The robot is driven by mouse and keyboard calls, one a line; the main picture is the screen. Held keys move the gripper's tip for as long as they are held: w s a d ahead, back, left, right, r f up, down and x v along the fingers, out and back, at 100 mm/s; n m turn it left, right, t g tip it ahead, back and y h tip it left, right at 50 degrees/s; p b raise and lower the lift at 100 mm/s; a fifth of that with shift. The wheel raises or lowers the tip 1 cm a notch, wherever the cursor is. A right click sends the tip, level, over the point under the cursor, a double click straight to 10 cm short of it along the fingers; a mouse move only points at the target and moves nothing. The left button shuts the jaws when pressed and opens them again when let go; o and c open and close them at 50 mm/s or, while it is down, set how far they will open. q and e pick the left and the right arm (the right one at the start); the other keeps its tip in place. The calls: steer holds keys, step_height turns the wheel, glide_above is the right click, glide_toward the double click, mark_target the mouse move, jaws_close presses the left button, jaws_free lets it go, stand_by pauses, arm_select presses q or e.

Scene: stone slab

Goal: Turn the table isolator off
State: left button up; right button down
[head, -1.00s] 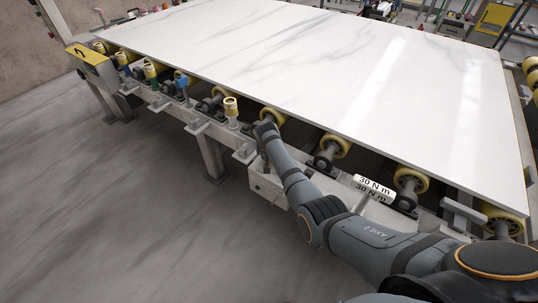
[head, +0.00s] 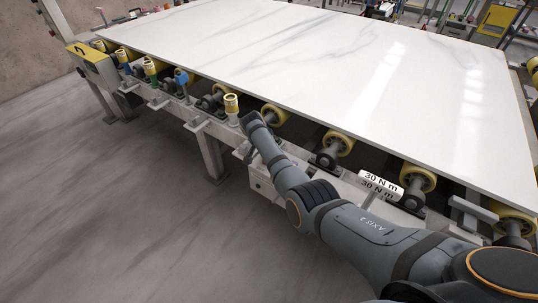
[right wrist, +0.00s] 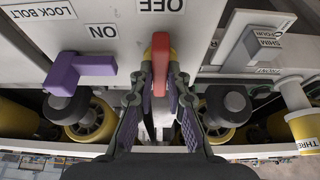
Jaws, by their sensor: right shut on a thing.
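In the right wrist view a red isolator handle (right wrist: 160,65) stands upright in the picture, with a bit of yellow behind it. An "OFF" label (right wrist: 160,5) is straight above it, upside down. An "ON" label (right wrist: 103,31) is to its upper left. My right gripper (right wrist: 160,90) is shut on the red handle, one finger on each side. In the head view my right arm's wrist (head: 254,122) is at the table's front edge and hides the handle and fingers. My left gripper is not in view.
A purple lever (right wrist: 82,68) sits close left of the handle, near a "LOCK BOLT" label (right wrist: 42,12). A grey block (right wrist: 255,48) is to the right. The white slab (head: 300,50) lies over yellow rollers. The floor (head: 110,220) in front is clear.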

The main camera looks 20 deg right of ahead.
stand_by(0.3)
steer(key=c, duration=1.3)
jaws_free()
steer(key=v, duration=1.2)
steer(key=shift+w, duration=0.1)
